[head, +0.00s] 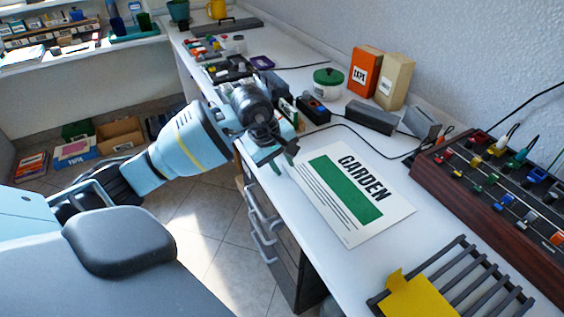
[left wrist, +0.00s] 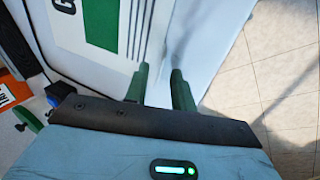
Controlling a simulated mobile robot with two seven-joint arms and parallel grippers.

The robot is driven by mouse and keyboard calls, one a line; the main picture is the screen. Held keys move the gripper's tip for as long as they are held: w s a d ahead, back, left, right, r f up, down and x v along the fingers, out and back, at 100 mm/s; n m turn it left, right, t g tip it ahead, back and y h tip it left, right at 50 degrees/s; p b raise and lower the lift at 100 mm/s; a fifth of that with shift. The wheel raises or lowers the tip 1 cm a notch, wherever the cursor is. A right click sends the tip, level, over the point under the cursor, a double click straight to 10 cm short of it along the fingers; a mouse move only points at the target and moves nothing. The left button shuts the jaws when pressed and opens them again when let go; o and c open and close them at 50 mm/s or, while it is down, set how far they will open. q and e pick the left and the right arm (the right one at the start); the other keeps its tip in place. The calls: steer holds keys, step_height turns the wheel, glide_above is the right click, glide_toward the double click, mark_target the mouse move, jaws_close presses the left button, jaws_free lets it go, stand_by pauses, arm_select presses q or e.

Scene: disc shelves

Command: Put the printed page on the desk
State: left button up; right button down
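The printed page (head: 369,213), white with a green block, dark lines and the word GARDEN, appears to lie flat on the white desk (head: 308,230), near its front edge. It also shows at the upper left of the left wrist view (left wrist: 72,32). My left gripper (head: 287,158) is at the page's far left corner, low over the desk. In the left wrist view its two green fingers (left wrist: 160,75) stand apart with a gap between them, beside the page's edge. Whether they touch the page cannot be told. My right gripper is not in view.
Behind the page are a black box (head: 371,117), an orange box (head: 364,70), a tan box (head: 394,81) and a green-lidded pot (head: 328,82). A control panel (head: 500,195) stands at the right. A dark rack (head: 470,290) with a yellow piece (head: 418,298) lies nearer.

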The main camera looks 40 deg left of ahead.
arm_select(q)
steer(key=shift+r, duration=0.15)
steer(key=p+v, duration=0.1)
steer(key=v, duration=1)
steer(key=shift+s+r, duration=0.15)
steer(key=shift+r, duration=0.2)
steer(key=shift+a, duration=0.15)
